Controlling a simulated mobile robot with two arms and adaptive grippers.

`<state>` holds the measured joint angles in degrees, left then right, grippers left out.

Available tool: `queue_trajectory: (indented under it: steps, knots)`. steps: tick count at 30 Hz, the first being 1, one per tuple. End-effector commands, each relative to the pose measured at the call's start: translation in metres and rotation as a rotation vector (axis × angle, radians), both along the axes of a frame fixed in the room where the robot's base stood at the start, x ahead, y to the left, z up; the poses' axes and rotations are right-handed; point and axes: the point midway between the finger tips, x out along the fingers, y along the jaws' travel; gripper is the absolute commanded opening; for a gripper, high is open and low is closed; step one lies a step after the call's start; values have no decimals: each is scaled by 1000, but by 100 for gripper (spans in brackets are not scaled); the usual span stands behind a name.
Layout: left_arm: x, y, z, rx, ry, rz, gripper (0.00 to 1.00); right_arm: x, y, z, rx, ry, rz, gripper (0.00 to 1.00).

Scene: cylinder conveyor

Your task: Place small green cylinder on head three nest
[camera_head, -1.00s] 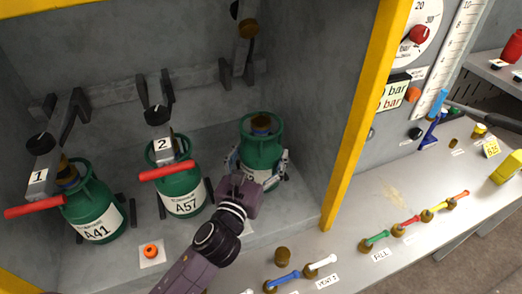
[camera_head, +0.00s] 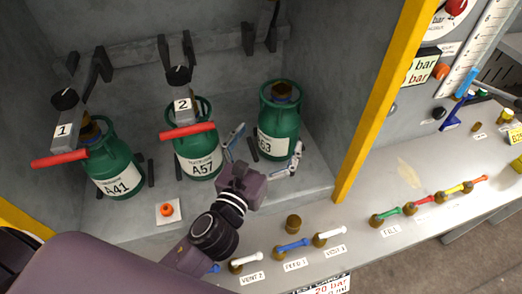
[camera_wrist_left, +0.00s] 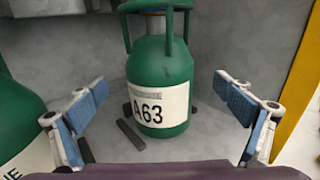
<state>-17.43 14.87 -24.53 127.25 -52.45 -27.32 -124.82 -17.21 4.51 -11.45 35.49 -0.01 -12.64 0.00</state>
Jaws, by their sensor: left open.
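The small green cylinder labelled A63 (camera_head: 278,125) stands upright on the cabinet floor at the right, below a dark bracket (camera_head: 264,28) at the top edge. It also shows in the left wrist view (camera_wrist_left: 160,68). Dark bars (camera_wrist_left: 130,134) lie on the floor beside its base. My left gripper (camera_head: 265,149) is open in front of the cylinder, one finger toward each side. In the left wrist view its fingers (camera_wrist_left: 161,90) are apart from the cylinder, with a gap before it. My right gripper is not in view.
Green cylinders A57 (camera_head: 197,152) and A41 (camera_head: 112,170) stand to the left under heads 2 (camera_head: 182,104) and 1 (camera_head: 63,129), with red handles. An orange button (camera_head: 166,210) is in front. A yellow post (camera_head: 384,105) and a valve shelf (camera_head: 372,250) lie right.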

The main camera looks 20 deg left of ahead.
Motion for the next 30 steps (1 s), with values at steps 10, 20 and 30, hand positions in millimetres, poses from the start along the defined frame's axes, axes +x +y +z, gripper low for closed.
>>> queue_trajectory:
  steps: [10, 20, 30]
  knots:
    - [-48, 5, -2, -1, 0, -1, 95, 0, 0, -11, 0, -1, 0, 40]
    - [-54, 6, 0, 0, -1, 0, 95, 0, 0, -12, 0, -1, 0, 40]
    - [-54, 6, 0, 0, -1, 0, 95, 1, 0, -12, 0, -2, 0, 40]
